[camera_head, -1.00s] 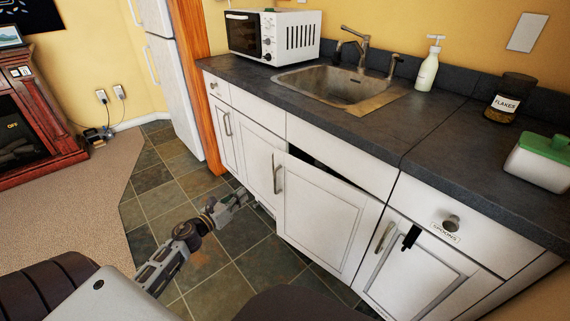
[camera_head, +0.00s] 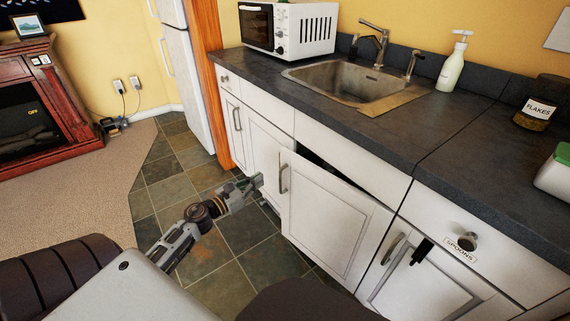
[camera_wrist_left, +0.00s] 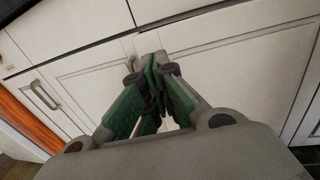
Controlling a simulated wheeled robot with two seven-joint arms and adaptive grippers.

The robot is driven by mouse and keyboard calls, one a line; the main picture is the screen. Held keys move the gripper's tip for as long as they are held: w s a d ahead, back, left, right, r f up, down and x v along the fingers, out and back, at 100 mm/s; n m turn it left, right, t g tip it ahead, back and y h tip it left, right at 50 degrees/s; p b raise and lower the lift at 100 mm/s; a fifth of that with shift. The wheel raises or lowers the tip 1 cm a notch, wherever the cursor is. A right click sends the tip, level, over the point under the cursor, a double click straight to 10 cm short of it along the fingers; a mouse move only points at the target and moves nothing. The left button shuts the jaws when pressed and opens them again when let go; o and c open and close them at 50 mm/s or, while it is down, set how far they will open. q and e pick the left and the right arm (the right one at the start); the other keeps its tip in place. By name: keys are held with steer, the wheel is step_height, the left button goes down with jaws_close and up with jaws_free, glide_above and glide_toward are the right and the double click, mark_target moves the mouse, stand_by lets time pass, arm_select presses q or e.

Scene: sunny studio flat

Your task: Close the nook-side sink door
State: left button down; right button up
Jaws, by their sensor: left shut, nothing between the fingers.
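The sink door (camera_head: 330,230), a white panel below the sink (camera_head: 350,82), stands ajar in the head view. Its handle (camera_head: 283,178) is on its left edge, its right edge is against the cabinet, and a dark gap shows along its top. My left gripper (camera_head: 258,182) is just left of the door's handle edge, low over the floor; I cannot tell whether it touches the door. In the left wrist view its green-padded fingers (camera_wrist_left: 156,80) are together and empty in front of white cabinet fronts. My right gripper is not in view.
A closed white door (camera_head: 262,150) is left of the ajar one. A cabinet with a handle and a black hanging item (camera_head: 422,251) is to the right. The counter (camera_head: 300,98) holds a microwave (camera_head: 288,28) and soap bottle (camera_head: 454,62). Tiled floor (camera_head: 165,190) is clear at left.

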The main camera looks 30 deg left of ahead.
arm_select(q)
steer(key=shift+w, duration=0.15)
glide_toward(290, 160)
steer(key=x, duration=0.4)
steer(key=shift+w+r+b, duration=0.15)
steer(key=shift+w+b, duration=0.1)
steer(key=shift+b, duration=0.15)
steer(key=shift+x, duration=1.15)
steer(key=shift+w, duration=0.1)
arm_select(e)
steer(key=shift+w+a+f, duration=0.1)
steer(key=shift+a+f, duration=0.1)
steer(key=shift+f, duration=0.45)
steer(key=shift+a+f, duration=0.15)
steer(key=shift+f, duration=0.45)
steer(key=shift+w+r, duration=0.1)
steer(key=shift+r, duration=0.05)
arm_select(q)
steer(key=shift+w+d, duration=0.1)
steer(key=shift+w, duration=0.05)
